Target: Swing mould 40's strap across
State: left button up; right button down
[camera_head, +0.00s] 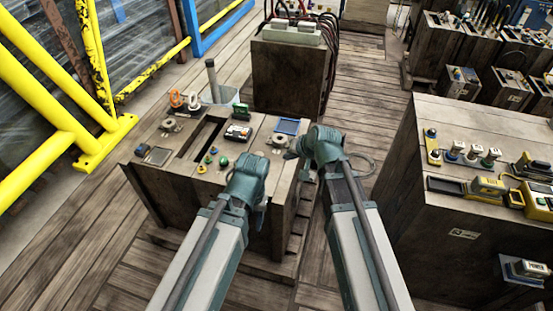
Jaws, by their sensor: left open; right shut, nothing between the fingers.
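I cannot make out a number 40 or clearly pick out a strap. A dark wooden block (160,195) stands in front of me, with a long dark slot (203,138) in its top. Round metal fittings sit on its top at the left (169,125) and right (278,141). My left gripper (253,183) is open over the block's front right edge; its fingers are hard to make out against the arm. My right gripper (293,153) is shut and empty, close to the right fitting. I cannot tell whether it touches it.
Another block (290,75) stands behind. A large block (440,240) stands right. Yellow railing (60,125) is left. Plank floor shows between.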

aim_at(270, 166)
jog(key=b+x, duration=0.7)
jog(key=x, duration=0.3)
jog(key=shift+f+b, duration=0.2)
jog(key=shift+b, duration=0.2)
jog(key=shift+w+a+r+p, duration=0.15)
jog(key=shift+a+r+p, duration=0.05)
jog(key=shift+a, duration=0.4)
jog(key=shift+w+a+r+p, duration=0.15)
jog(key=shift+a+r+p, duration=0.1)
jog(key=shift+a, duration=0.35)
jog(key=shift+w+a, duration=0.15)
jog(key=shift+a, duration=0.5)
